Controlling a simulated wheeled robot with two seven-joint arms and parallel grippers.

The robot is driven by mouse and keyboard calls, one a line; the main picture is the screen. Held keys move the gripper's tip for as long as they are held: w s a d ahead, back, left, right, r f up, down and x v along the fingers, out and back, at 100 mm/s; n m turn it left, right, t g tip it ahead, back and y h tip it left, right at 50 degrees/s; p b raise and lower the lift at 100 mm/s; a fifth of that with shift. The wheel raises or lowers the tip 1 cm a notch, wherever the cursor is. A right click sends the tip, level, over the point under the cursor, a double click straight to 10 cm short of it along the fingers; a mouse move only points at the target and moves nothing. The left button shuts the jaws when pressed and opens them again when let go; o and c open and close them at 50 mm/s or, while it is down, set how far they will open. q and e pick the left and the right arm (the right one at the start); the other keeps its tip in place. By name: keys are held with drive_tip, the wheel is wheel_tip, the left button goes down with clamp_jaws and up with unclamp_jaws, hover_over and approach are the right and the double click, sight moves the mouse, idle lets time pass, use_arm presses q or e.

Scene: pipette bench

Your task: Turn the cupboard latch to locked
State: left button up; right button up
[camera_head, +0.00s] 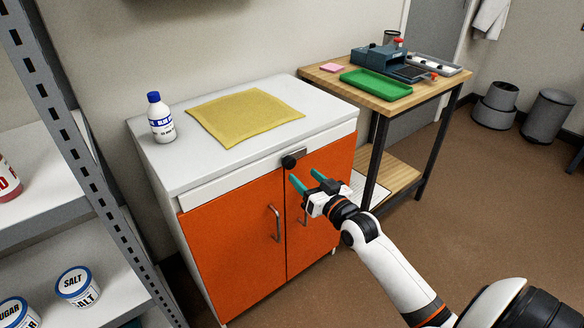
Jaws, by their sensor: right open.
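The cupboard (235,245) has two orange doors under a white top. The cupboard latch (291,161) is a black knob-like piece on the front, near the top where the two doors meet. I cannot tell from here which way it is turned. My right gripper (306,180) is open, with teal fingers, just below and to the right of the latch. It is empty and looks apart from the latch. It hides part of the right door and its handle. My left gripper is not in view.
A blue-capped white bottle (161,118) and a yellow cloth (244,116) are on the cupboard top. A wooden table (377,98) with a green tray (376,84) stands to the right. A grey shelf rack (68,130) is at left.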

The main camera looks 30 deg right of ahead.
sight(292, 165)
use_arm(q)
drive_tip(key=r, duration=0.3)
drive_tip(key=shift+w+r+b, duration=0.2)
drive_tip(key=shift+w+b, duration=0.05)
drive_tip(key=shift+b, duration=0.15)
use_arm(e)
drive_tip(key=w, duration=0.7)
drive_tip(key=shift+c, duration=0.5)
clamp_jaws()
